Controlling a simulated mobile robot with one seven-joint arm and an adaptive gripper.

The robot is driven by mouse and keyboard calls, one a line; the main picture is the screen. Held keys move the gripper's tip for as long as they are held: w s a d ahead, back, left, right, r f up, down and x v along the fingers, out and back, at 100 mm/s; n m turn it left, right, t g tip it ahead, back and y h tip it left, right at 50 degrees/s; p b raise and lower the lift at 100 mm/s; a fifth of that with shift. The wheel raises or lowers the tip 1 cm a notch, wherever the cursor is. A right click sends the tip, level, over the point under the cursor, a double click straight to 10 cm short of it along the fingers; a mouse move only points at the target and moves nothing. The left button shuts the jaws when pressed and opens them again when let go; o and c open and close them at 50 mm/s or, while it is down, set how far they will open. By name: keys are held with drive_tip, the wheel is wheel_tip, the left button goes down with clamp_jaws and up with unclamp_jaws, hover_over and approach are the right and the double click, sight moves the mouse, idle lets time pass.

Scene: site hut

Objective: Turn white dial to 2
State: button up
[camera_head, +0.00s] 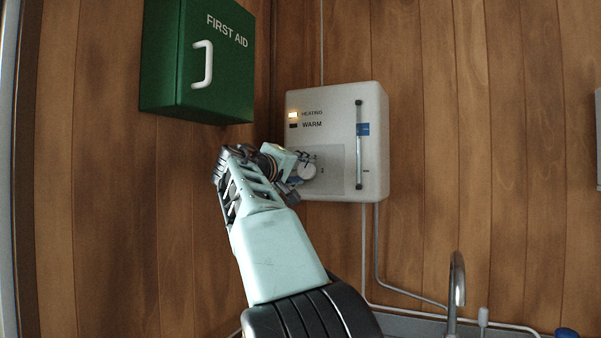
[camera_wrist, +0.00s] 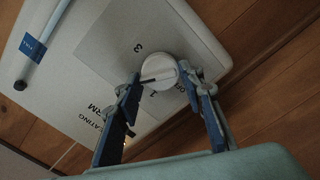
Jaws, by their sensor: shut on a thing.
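The white dial (camera_head: 307,172) sits low on the front of a white heater box (camera_head: 335,95), partly hidden by my gripper. In the wrist view the round dial (camera_wrist: 161,68) has a dark pointer line. The line points toward the left finger, between a printed 3 and a printed 1. I cannot make out a 2 there; the finger covers part of the panel. My gripper (camera_wrist: 160,73) has one blue-padded finger on each side of the dial and is shut on it. It also shows in the head view (camera_head: 298,170), reaching in from the lower left.
A lamp beside the HEATING label (camera_head: 293,115) glows; the one beside WARM (camera_head: 293,126) is dark. A vertical gauge tube (camera_head: 359,145) runs on the box's right. A green first aid box (camera_head: 185,60) hangs upper left. A tap (camera_head: 457,285) stands lower right.

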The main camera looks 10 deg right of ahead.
drive_tip(key=o, duration=1.1)
drive_tip(key=v, duration=1.2)
